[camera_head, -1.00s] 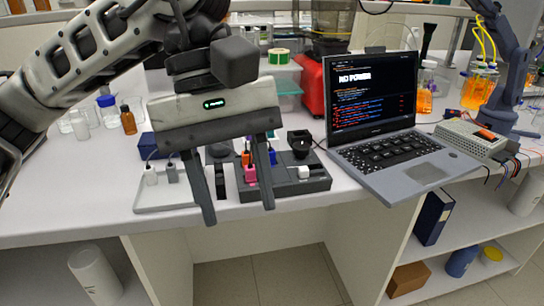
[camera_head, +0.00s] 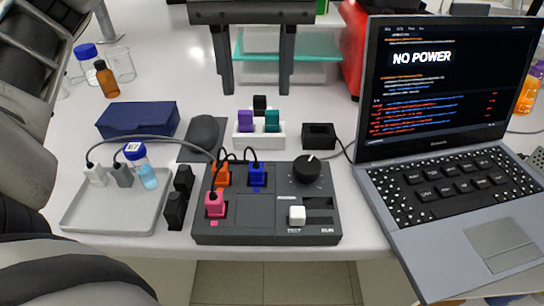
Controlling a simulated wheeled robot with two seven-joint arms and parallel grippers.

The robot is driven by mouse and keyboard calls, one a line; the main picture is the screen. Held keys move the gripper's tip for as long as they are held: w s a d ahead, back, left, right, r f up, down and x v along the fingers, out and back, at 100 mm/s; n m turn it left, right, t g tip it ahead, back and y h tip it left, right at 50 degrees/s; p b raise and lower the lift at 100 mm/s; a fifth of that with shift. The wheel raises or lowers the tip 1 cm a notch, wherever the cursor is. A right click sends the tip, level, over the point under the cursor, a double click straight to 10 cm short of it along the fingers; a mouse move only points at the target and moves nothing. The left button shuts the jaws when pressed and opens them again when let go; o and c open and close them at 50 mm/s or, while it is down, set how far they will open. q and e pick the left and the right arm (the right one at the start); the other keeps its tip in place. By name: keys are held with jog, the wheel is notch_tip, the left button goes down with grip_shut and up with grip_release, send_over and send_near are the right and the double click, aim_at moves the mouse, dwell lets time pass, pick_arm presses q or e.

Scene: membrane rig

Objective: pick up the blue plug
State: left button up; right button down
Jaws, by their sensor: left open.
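The blue plug (camera_head: 256,174) stands upright in a socket of the dark grey panel (camera_head: 265,237), with a black cable at its top. An orange plug (camera_head: 221,175) sits close to its left, and a pink plug (camera_head: 215,204) sits in front of the orange one. My left gripper (camera_head: 257,91) is at the top of the picture, its two dark fingers pointing down, apart and with nothing between them. It is beyond the blue plug in the picture and clear of it. My right gripper is not in view.
A grey tray (camera_head: 84,213) with white and grey plugs and a blue-capped bottle (camera_head: 147,177) is at left. A white holder (camera_head: 246,139) with purple, black and teal plugs stands behind the panel. A laptop (camera_head: 450,215) reading NO POWER fills the right.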

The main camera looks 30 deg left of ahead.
pick_arm(q)
send_over(256, 163)
notch_tip(256, 163, down, 8)
jog(key=shift+s+d+f, duration=0.1)
jog(key=shift+s+d, duration=0.05)
jog(key=shift+w+a+f, duration=0.1)
jog(key=shift+f, duration=1.4)
jog(key=shift+w+a+f, duration=0.1)
jog(key=shift+f, duration=1.35)
grip_shut()
